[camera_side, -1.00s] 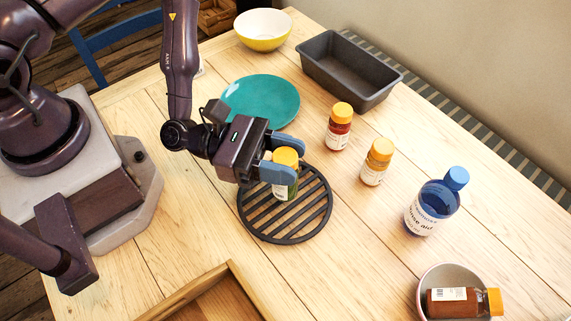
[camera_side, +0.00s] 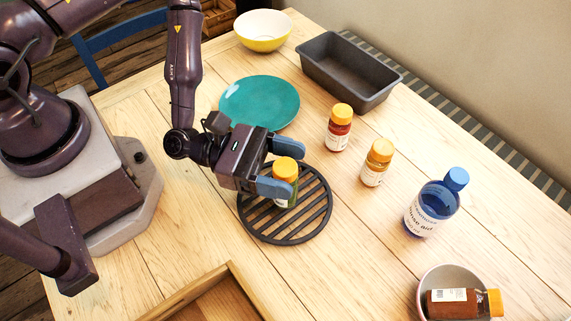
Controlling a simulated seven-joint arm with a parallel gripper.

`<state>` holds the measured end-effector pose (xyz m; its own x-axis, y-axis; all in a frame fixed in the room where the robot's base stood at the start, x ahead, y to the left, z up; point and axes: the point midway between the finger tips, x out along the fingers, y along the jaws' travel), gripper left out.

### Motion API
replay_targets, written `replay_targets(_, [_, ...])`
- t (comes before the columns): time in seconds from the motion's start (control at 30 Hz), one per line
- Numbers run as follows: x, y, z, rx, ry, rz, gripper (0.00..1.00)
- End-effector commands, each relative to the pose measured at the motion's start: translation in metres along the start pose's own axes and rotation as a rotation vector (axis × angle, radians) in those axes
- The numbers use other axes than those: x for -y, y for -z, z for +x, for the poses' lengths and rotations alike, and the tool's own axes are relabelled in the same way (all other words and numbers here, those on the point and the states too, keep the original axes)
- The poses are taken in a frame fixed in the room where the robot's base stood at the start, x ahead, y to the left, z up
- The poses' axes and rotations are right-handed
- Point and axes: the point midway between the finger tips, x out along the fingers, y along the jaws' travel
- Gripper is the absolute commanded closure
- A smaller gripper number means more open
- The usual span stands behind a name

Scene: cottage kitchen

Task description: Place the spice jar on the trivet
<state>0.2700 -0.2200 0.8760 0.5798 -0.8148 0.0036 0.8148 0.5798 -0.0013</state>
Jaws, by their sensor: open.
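A spice jar (camera_side: 285,170) with an orange-yellow lid and green contents stands upright on the black round slatted trivet (camera_side: 286,239). My gripper (camera_side: 279,166) is open, with its two blue fingers on either side of the jar. The near finger partly hides the jar's body. I cannot tell whether either finger still touches the jar.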

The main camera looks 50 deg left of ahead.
Motion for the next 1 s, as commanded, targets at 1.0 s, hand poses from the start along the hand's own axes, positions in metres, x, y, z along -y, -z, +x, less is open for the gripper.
replay_targets(1.0, [-0.069, 0.025, -0.087, -0.501, 0.292, 0.873, 0.34])
